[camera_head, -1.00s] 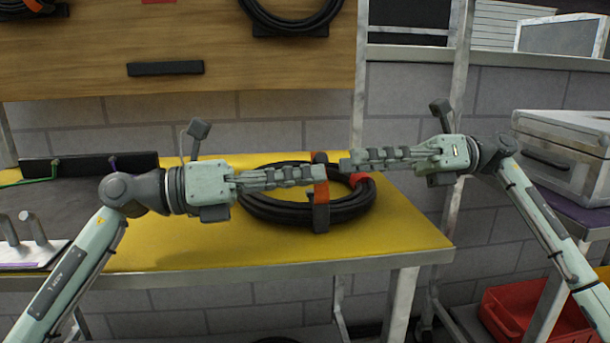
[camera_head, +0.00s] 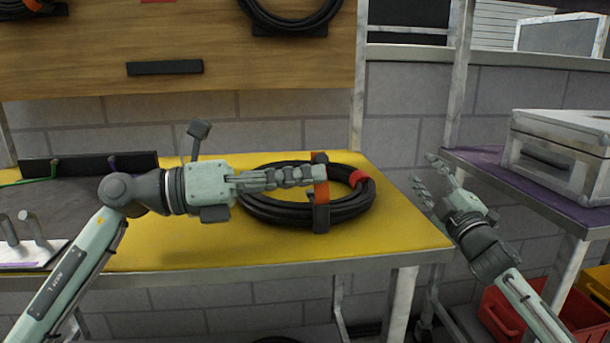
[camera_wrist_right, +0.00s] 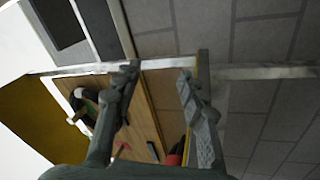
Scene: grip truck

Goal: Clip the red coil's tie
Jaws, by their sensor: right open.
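A black cable coil (camera_head: 265,210) with a red band (camera_head: 360,179) lies on the yellow bench top. An upright tie with an orange strap (camera_head: 321,191) and dark ends crosses the coil's front side. My left gripper (camera_head: 321,174) reaches in from the left over the coil, with its fingertips at the orange strap. I see its fingers edge-on and cannot tell whether they close on the strap. My right gripper (camera_head: 425,172) is open and empty, off the bench's right edge and apart from the coil. Its spread fingers also show in the right wrist view (camera_wrist_right: 160,72).
The yellow bench (camera_head: 170,245) has a black rail (camera_head: 90,165) at its back left. A wooden board (camera_head: 180,60) with hanging coils stands behind. At right are a purple-topped table (camera_head: 500,180) with a grey case (camera_head: 560,155), and a red bin (camera_head: 505,312) below.

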